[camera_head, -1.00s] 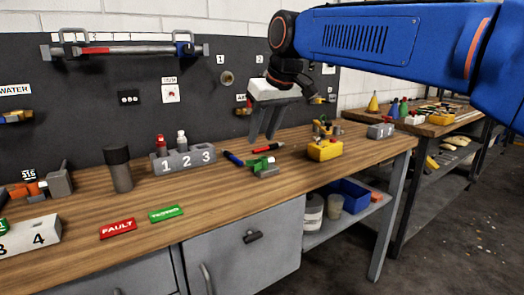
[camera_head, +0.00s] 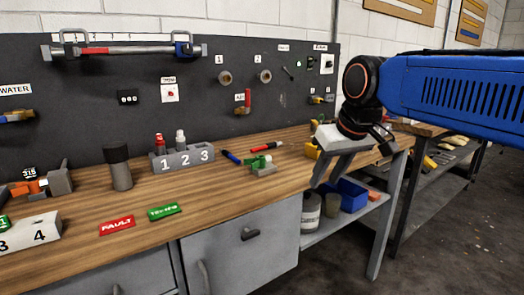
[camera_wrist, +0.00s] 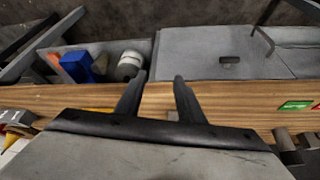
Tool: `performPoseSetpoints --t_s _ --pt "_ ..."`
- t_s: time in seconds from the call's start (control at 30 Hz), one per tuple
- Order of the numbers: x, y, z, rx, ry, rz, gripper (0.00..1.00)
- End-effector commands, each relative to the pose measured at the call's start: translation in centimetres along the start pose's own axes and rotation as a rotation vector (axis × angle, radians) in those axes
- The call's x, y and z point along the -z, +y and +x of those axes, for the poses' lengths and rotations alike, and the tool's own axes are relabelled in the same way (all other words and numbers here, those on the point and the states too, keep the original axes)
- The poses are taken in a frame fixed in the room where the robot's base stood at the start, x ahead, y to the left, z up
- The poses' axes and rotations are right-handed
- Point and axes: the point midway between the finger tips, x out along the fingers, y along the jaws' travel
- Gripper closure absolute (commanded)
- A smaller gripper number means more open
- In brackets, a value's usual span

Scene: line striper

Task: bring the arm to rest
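My gripper (camera_head: 324,187) is at the right end of the wooden workbench (camera_head: 215,190), at its front edge, on the end of my blue arm. Its two fingers point down. In the wrist view my gripper (camera_wrist: 160,78) shows two dark fingers spread apart with nothing between them, over the bench edge. A yellow item (camera_head: 312,151) on the bench is partly hidden behind my gripper.
A grey numbered block (camera_head: 183,159), a green-and-grey part (camera_head: 262,165), pens, a red FAULT tag (camera_head: 117,226) and a green tag (camera_head: 164,211) lie on the bench. A blue bin (camera_head: 352,193) stands on the shelf below. A second bench (camera_head: 440,165) stands at right.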

Motion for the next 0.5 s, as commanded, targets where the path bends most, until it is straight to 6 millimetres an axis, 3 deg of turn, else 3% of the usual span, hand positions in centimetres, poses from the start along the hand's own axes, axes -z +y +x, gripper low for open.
performPoseSetpoints --t_s 0.03,0.2,0.5 --pt "-2.4 1.0 0.3 -0.013 -0.003 0.027 0.65" --pt "-9.7 3.5 1.8 -0.052 -0.010 0.110 0.65" --pt "-22.7 5.7 5.8 -0.118 -0.024 0.250 0.65"
